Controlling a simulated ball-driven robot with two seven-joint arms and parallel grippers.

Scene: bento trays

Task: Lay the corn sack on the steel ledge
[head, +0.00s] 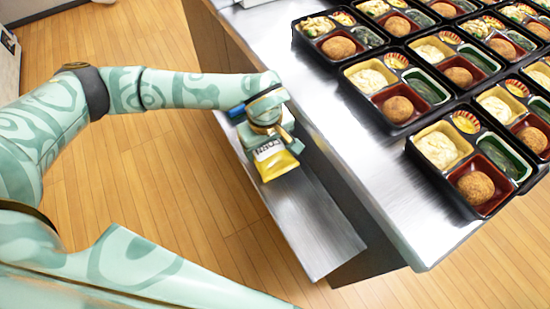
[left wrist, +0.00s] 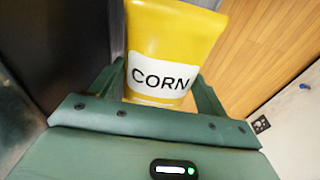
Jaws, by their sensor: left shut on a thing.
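The yellow corn sack (head: 276,164) has a white label and shows in the head view at the end of my left arm. My left gripper (head: 268,140) is shut on it. In the left wrist view, the sack (left wrist: 170,35) stands between the two green fingers, with its CORN label facing the camera. The steel ledge (head: 312,225) is a narrow metal strip along the counter's side, lower than the counter top. In the head view the sack overlaps the ledge's upper part; I cannot tell whether they touch. My right gripper is not in view.
The steel counter (head: 375,180) stands right of the ledge, with several black bento trays (head: 375,118) on it. A small blue thing (head: 237,111) shows beside my left gripper, partly hidden. The ledge's near part is bare. Wooden floor lies to the left.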

